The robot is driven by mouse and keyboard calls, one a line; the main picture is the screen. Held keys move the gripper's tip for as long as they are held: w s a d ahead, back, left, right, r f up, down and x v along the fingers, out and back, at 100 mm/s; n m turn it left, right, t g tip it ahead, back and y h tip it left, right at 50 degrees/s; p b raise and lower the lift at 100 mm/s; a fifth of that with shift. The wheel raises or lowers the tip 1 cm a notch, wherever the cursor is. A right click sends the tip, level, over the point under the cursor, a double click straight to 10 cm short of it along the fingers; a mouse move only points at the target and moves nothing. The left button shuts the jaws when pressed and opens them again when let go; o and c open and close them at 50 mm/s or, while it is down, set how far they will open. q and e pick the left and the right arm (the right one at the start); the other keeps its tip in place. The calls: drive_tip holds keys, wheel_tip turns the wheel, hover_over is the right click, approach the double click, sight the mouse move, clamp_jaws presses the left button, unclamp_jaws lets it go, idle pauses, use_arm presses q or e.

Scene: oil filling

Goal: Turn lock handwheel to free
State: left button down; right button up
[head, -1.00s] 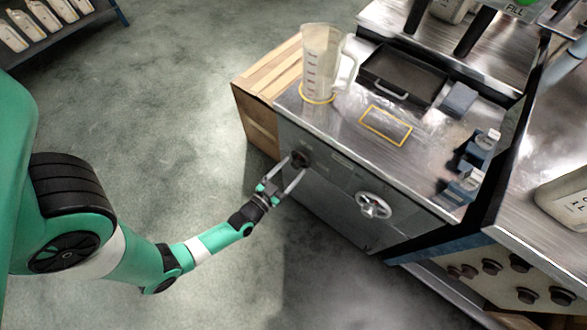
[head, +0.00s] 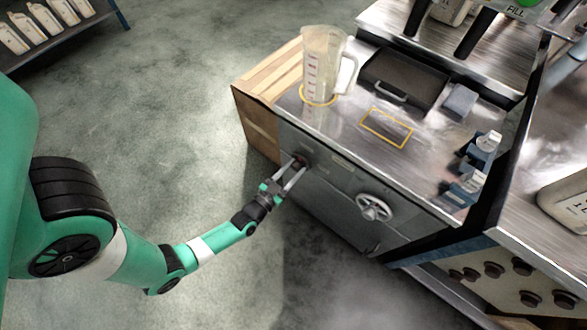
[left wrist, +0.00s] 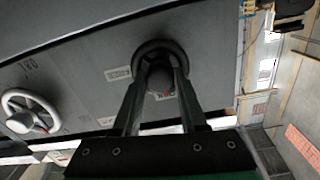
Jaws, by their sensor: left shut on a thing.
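A small dark round handwheel (head: 301,159) is on the grey front panel of the metal cabinet, near its left corner. In the left wrist view the dark handwheel (left wrist: 160,45) shows as a black ring with a round hub; small labels sit beside it, too small to read surely. My left gripper (head: 296,167) is at this dark wheel, its two fingers shut on it from both sides. The fingers (left wrist: 160,75) hide part of the wheel's rim and hub. My right gripper is not in view.
A silver spoked handwheel (head: 374,207) is farther right on the same panel. On the cabinet top are a clear measuring jug (head: 322,62), a black tray (head: 403,75) and blue-grey clamps (head: 474,165). The floor in front is clear.

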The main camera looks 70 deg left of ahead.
use_arm(q)
drive_tip(key=shift+m, duration=0.3)
drive_tip(key=m+p, duration=0.1)
drive_tip(key=m, duration=0.2)
drive_tip(key=shift+r+p, duration=0.1)
drive_tip(key=shift+p, duration=0.3)
drive_tip(key=m+p, duration=0.1)
drive_tip(key=m, duration=0.4)
drive_tip(key=m+p, duration=0.1)
drive_tip(key=m, duration=0.8)
drive_tip(key=shift+p, duration=0.4)
drive_tip(key=shift+c, duration=2.2)
unclamp_jaws()
